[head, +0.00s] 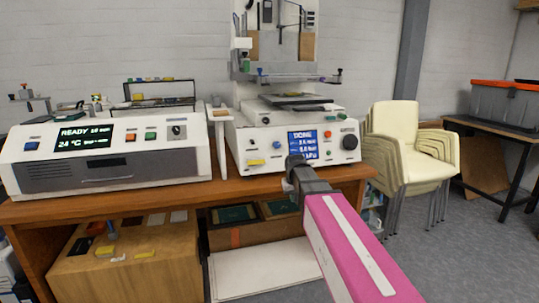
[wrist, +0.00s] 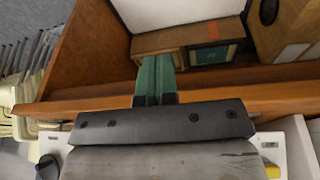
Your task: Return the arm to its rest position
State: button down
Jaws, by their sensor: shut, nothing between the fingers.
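My arm, magenta with a white stripe, reaches from the lower right of the head view toward the pad printer (head: 262,150).
The wooden table (head: 180,206) carries the printer and a white machine (head: 110,160) with a "READY" screen. Boxes (head: 130,255) stand beneath. Stacked cream chairs (head: 405,150) stand right of the table, and a grey bin (head: 505,102) sits on another table. Grey floor is open at the right.

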jog(key=s+d+f+m+g, duration=0.1)
jog(key=s+d+f, duration=0.3)
jog(key=s+f, duration=0.5)
jog(key=s+d+f+m+g, duration=0.1)
jog(key=s+d+f, duration=0.4)
jog(key=s+f, duration=0.4)
jog(key=shift+s+f+g, duration=0.25)
jog(key=shift+s+g, duration=0.15)
jog(key=shift+s, duration=0.6)
jog(key=c, duration=1.8)
grip_release()
